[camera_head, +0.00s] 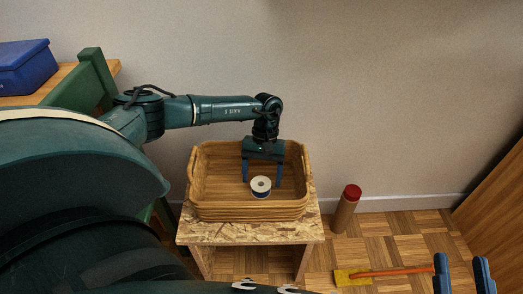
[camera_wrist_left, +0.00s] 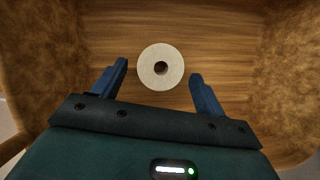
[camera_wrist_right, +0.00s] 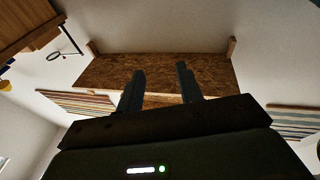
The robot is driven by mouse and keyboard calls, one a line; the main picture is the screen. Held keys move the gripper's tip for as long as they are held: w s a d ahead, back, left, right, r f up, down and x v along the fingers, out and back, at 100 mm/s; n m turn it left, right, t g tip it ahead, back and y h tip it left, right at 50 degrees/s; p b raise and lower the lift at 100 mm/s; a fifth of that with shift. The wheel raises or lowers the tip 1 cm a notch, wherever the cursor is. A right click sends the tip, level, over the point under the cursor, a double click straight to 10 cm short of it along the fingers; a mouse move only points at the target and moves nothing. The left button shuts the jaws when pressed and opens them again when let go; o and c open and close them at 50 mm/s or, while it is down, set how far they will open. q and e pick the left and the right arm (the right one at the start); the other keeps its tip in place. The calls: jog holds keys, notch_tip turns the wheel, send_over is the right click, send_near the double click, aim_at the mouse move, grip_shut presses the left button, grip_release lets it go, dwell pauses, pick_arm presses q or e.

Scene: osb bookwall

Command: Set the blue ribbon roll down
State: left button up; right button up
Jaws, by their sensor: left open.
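The ribbon roll (camera_head: 261,184) has a pale round top with a dark centre hole and a trace of blue low on its side. It is upright inside the wicker basket (camera_head: 249,213). It also shows end-on in the left wrist view (camera_wrist_left: 174,58). My left gripper (camera_head: 262,180) reaches down into the basket, open, with one finger on each side of the roll; gaps show between the fingers and the roll. My right gripper (camera_head: 461,263) is at the lower right, far from the basket; its fingers stand apart and empty in the right wrist view (camera_wrist_right: 160,72).
The basket stands on a small chipboard table (camera_head: 250,233). A brown tube with a red top (camera_head: 346,208) stands on the floor beside it. A yellow-headed tool with an orange handle (camera_head: 385,272) lies nearby. A blue box (camera_head: 24,68) sits upper left.

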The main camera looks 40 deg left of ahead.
pick_arm(q)
jog(key=p+v, duration=0.2)
jog(key=v, duration=0.8)
jog(key=shift+r, duration=0.3)
jog(key=shift+w, duration=0.1)
